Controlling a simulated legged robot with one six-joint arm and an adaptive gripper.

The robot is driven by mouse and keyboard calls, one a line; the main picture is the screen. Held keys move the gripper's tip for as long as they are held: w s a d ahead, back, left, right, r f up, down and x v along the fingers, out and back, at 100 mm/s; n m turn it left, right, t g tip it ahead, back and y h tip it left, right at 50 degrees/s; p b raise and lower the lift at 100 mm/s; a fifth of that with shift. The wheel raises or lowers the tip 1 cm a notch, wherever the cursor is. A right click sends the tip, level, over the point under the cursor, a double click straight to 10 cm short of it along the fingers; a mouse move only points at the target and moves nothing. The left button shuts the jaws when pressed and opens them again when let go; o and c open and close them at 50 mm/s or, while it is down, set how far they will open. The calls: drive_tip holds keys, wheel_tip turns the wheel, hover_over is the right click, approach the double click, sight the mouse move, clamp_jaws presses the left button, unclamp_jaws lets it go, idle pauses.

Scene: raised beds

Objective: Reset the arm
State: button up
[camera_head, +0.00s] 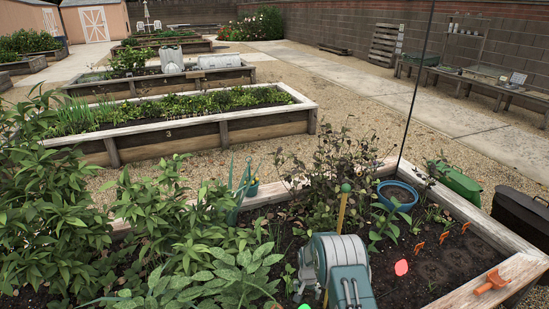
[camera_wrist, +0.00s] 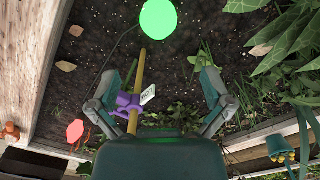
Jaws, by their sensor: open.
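My gripper (camera_wrist: 160,84) is open in the wrist view, its two grey-green fingers wide apart over dark soil. A yellow stake (camera_wrist: 140,72) with a purple clip (camera_wrist: 129,103) and a small white tag (camera_wrist: 147,94) shows between the fingers, nearer the left one. I cannot tell how far below the fingers it is. In the head view, part of my arm (camera_head: 340,265) reaches over the front raised bed. The yellow stake with a green ball on top (camera_head: 342,208) stands behind it. My fingertips are hidden in that view.
A pink-red disc (camera_head: 401,267) and a bright green disc (camera_wrist: 158,28) are at the bed. Leafy plants (camera_head: 190,235) crowd its left. A blue pot (camera_head: 397,195), orange markers (camera_head: 444,237) and an orange tool (camera_head: 492,281) on the wooden rim (camera_head: 500,277) are at right.

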wheel_tip(320, 180, up, 22)
drive_tip(key=n+t, duration=0.1)
drive_tip(key=s+r+n+t, duration=0.1)
drive_tip(key=s+r, duration=0.3)
drive_tip(key=r, duration=0.4)
drive_tip(key=s+r+n+t, duration=0.1)
drive_tip(key=s+r, duration=0.3)
drive_tip(key=r, duration=0.4)
drive_tip(key=s+r+n+t, duration=0.1)
drive_tip(key=s+r, duration=0.9)
drive_tip(key=s, duration=0.4)
drive_tip(key=s+r+n+t, duration=0.1)
drive_tip(key=s, duration=1.3)
drive_tip(key=shift+s+r+n+t, duration=0.25)
drive_tip(key=shift+s+n+t, duration=0.05)
drive_tip(key=shift+s, duration=0.05)
